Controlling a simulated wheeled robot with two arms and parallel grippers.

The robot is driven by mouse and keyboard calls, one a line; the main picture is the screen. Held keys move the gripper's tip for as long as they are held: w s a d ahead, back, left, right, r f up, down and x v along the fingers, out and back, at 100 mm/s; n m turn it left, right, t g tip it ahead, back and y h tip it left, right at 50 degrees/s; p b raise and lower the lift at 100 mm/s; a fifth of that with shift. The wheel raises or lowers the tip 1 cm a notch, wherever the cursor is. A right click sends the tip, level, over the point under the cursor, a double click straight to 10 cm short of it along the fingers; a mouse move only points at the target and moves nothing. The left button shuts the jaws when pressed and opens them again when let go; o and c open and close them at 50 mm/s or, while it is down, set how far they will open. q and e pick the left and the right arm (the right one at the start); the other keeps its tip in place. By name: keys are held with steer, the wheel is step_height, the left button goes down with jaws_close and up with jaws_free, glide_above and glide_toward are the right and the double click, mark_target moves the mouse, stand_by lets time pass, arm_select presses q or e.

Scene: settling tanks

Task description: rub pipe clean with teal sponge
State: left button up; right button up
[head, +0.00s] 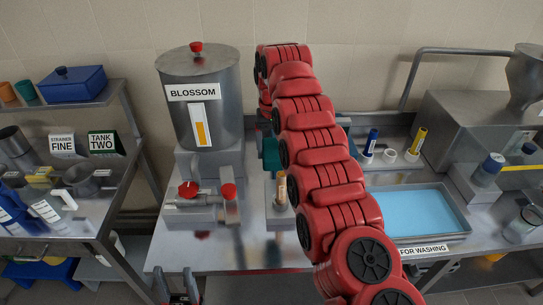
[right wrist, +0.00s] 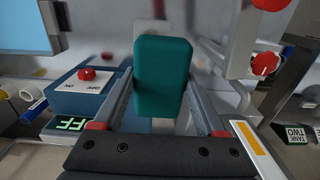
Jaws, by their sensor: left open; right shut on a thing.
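My right gripper (right wrist: 160,100) is shut on the teal sponge (right wrist: 163,75), which stands up between its fingers in the right wrist view. In the head view the sponge (head: 270,155) is partly hidden by my red right arm, beside the large tank. A grey pipe fitting with red knobs (head: 205,206) is on the bench in front of the tank; the sponge is apart from it. A red-ended grey fitting (right wrist: 242,45) also shows at the right in the right wrist view. My left gripper (head: 178,287) is open and empty at the bottom, below the bench front edge.
The steel tank (head: 213,120) marked BLOSSOM stands behind the fitting. A small upright brown piece (head: 282,190) stands right of it. A blue water tray (head: 415,210) marked FOR WASHING lies at right. A blue switch box (right wrist: 88,95) shows in the wrist view.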

steer(key=shift+r, duration=1.05)
